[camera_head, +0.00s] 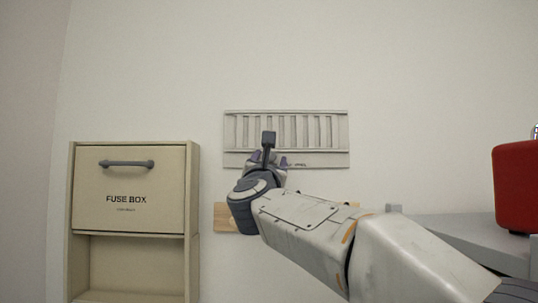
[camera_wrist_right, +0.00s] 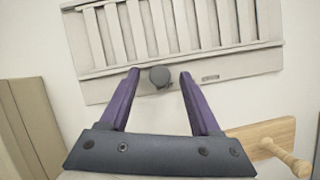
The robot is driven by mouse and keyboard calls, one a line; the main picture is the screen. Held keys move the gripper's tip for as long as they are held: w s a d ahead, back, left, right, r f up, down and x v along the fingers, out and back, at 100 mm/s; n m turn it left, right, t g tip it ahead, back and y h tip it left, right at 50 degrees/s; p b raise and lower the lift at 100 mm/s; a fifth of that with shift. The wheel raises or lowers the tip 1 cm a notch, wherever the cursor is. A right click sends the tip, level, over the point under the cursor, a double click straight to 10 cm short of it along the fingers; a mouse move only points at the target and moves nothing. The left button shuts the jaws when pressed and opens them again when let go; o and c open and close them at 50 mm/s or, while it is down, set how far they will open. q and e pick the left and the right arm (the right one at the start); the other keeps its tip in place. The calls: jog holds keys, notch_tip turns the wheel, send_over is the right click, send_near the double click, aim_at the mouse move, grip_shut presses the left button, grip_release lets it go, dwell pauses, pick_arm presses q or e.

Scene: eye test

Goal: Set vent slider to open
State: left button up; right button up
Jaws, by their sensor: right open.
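The pale vent panel (camera_head: 315,132) with upright slats is on the wall straight ahead. It also fills the top of the right wrist view (camera_wrist_right: 215,68). A dark round slider knob (camera_wrist_right: 160,76) sits at the panel's lower part, left of its middle. Contact cannot be told. My left gripper is not in view.
A beige fuse box (camera_head: 130,180) with a grey handle stands on the left. A wooden board (camera_head: 226,217) with a peg (camera_wrist_right: 290,160) is below the vent. On the right, a red object (camera_head: 515,187) stands on a grey surface (camera_head: 460,232).

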grip_shut()
dwell(1.4)
